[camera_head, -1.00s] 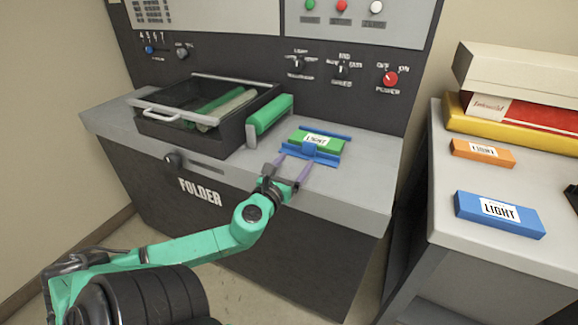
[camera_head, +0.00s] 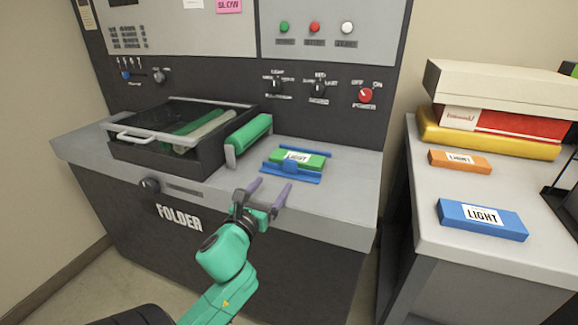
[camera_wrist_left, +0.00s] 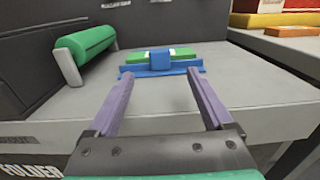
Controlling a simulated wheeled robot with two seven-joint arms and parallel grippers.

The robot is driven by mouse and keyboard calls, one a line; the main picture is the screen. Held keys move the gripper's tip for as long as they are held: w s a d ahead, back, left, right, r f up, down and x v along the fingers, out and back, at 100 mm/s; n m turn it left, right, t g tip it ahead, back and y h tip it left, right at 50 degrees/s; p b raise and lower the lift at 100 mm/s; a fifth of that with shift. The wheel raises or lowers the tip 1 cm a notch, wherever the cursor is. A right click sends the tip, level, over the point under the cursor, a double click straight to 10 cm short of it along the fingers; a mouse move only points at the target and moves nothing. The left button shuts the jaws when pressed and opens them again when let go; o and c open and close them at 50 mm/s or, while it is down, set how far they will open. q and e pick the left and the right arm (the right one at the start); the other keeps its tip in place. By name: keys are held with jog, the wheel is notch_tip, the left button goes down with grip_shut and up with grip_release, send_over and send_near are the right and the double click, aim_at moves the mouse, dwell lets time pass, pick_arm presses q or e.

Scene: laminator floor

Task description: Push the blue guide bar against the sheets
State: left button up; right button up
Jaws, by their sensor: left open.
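The blue guide bar (camera_head: 291,171) lies on the grey machine shelf, along the near side of the green LIGHT sheets (camera_head: 298,159). The bar looks close against the sheets; whether they touch along the whole length I cannot tell. In the left wrist view, the guide bar (camera_wrist_left: 161,68) shows its raised middle block in front of the sheets (camera_wrist_left: 147,56). My left gripper (camera_head: 270,191) is open and empty near the shelf's front edge, short of the bar and apart from it. In the left wrist view, its purple fingers (camera_wrist_left: 158,88) point toward the bar. My right gripper is not in view.
A green roller (camera_head: 249,132) and an open dark tray (camera_head: 196,166) stand left of the sheets. A side table (camera_head: 425,205) at right holds a blue LIGHT pack (camera_head: 482,219), an orange pack (camera_head: 460,161) and stacked boxes (camera_head: 490,135). The shelf right of the bar is clear.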

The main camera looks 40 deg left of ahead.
aim_at(289, 162)
pick_arm(q)
jog(key=p+x, duration=0.1)
jog(key=x, duration=1.3)
jog(key=shift+a, duration=0.15)
grip_shut()
